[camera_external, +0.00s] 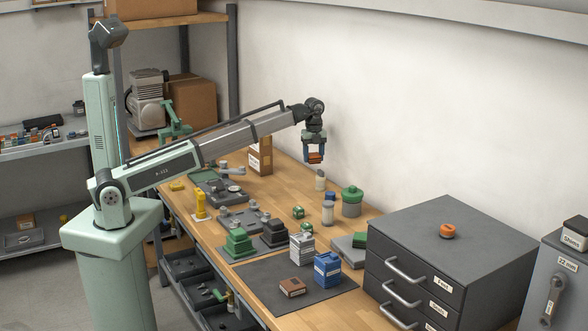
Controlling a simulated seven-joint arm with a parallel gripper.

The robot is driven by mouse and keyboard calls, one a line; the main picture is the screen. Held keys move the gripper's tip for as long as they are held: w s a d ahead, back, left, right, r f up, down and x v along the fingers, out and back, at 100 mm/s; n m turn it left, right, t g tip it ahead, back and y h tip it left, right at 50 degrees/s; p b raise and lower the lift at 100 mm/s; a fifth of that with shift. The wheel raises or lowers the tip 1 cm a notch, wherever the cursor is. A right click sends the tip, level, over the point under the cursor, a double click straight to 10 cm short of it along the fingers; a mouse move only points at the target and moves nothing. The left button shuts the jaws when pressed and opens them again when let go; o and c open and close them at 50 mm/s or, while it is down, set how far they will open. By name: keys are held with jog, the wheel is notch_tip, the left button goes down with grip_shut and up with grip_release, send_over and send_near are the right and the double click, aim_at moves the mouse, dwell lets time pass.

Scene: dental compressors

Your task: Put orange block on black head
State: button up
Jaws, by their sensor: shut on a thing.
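My gripper (314,152) is held above the back of the bench and is shut on a small orange block (315,158). The block hangs between the fingers, clear of the bench top. The black head (274,234) appears to be the dark stepped piece on the bench, between a green stepped piece (238,244) and a white finned block (302,247). It is in front of and lower than my gripper, to its left in the picture. Nothing visible sits on top of it.
A blue block (327,269) and a brown block (292,287) sit on a dark mat (258,289). A green-lidded jar (352,202) and small bottles (328,212) stand below and right of the gripper. A grey drawer cabinet (400,222) carries an orange round piece (448,231).

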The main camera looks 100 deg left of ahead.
jog(key=w+d+r+m, duration=0.2)
jog(key=w+d, duration=0.1)
jog(key=d, duration=0.7)
jog(key=w+d+r+m, duration=0.15)
jog(key=w+d, duration=0.25)
jog(key=d, duration=0.6)
jog(key=w+d+r+m, duration=0.1)
jog(key=w+d+r, duration=0.15)
jog(key=d, duration=0.75)
jog(key=r+m, duration=0.1)
jog(key=m, duration=0.1)
send_over(275, 221)
jog(key=shift+n, duration=0.25)
jog(key=shift+f, duration=4.75)
jog(key=shift+f, duration=0.15)
jog(key=o, duration=1.1)
jog(key=shift+o, duration=0.2)
